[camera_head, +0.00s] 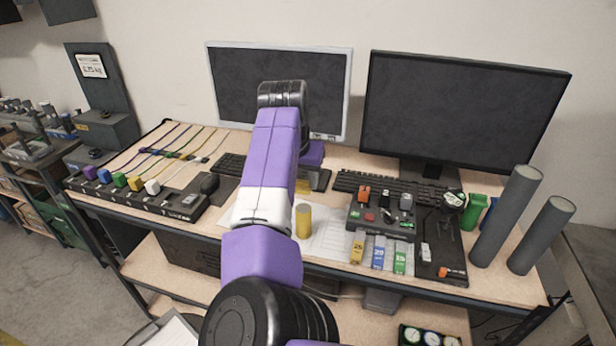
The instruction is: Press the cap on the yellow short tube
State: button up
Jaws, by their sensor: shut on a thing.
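The yellow short tube (304,221) stands upright on white paper, just right of my arm. A small yellow piece (303,186), which looks like the cap, shows above and behind the tube in the picture, apart from its top. My gripper (308,172) is mostly hidden behind my purple and white arm, with only a sliver showing at the yellow piece. It is shut on that piece. The fingers and the exact gap to the tube cannot be made out.
Two monitors (468,112) and keyboards stand behind. A dark tray (382,219) of small parts and yellow, blue and green labelled pieces lie right of the tube. Two tall grey cylinders (507,217) stand far right. A colored connector strip (135,197) lies left.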

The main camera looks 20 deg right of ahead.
aim_at(301, 188)
jog(key=shift+w+f+b, duration=0.1)
jog(key=shift+f+b, duration=1.85)
jog(key=shift+f, duration=1.2)
jog(key=shift+r+p, duration=0.1)
jog(key=shift+p, duration=0.3)
jog(key=shift+f+p, duration=0.25)
jog(key=shift+p, duration=0.35)
dwell(0.8)
jog(key=o, duration=1.9)
